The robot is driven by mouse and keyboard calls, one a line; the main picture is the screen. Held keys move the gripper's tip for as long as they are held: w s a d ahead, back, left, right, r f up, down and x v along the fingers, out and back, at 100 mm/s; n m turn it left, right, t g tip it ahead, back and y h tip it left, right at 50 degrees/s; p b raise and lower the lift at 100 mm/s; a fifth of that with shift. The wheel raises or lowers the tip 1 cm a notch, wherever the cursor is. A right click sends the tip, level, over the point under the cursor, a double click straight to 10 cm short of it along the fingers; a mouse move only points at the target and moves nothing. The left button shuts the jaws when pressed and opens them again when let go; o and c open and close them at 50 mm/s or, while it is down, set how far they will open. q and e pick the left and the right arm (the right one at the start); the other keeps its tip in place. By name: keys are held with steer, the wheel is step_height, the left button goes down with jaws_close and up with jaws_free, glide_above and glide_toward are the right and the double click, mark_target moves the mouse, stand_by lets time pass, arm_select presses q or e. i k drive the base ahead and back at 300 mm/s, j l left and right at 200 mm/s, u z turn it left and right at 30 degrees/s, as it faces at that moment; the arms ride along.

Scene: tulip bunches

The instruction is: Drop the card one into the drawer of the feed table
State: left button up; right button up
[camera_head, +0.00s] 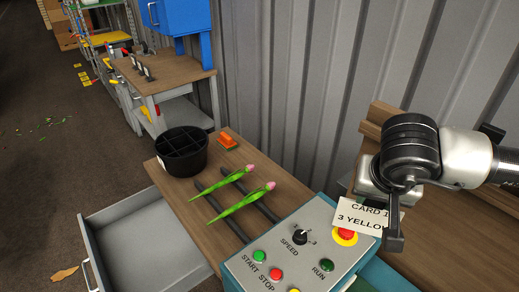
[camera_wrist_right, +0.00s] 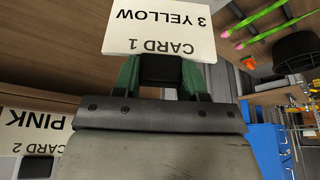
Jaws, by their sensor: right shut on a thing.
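Card one (camera_head: 361,215) is a white card reading "CARD 1" and "3 YELLOW". My right gripper (camera_head: 394,216) is shut on it and holds it above the right side of the control box. In the right wrist view the card (camera_wrist_right: 158,30) stands out from between the fingertips. The feed table (camera_head: 292,190) has a wooden top. Its drawer (camera_head: 145,250) is pulled out at the left, and the part of its inside that I see is empty. The card is well to the right of the drawer. My left gripper is not in view.
Two pink tulips (camera_head: 238,201) lie across dark rails on the table. A black divided bucket (camera_head: 181,151) and an orange object (camera_head: 228,141) stand behind them. The teal control box (camera_head: 290,262) has buttons and a knob. Card two (camera_wrist_right: 30,130) shows in the right wrist view.

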mark_target(159, 248)
steer(key=k+u, duration=0.3)
steer(key=k+j+u, duration=0.15)
steer(key=k+u, duration=0.15)
steer(key=i+u, duration=0.25)
steer(key=u, duration=0.15)
steer(key=i+u, duration=0.25)
steer(key=u, duration=0.2)
steer(key=i+u, duration=0.25)
steer(key=u, duration=0.15)
steer(key=i+l, duration=0.15)
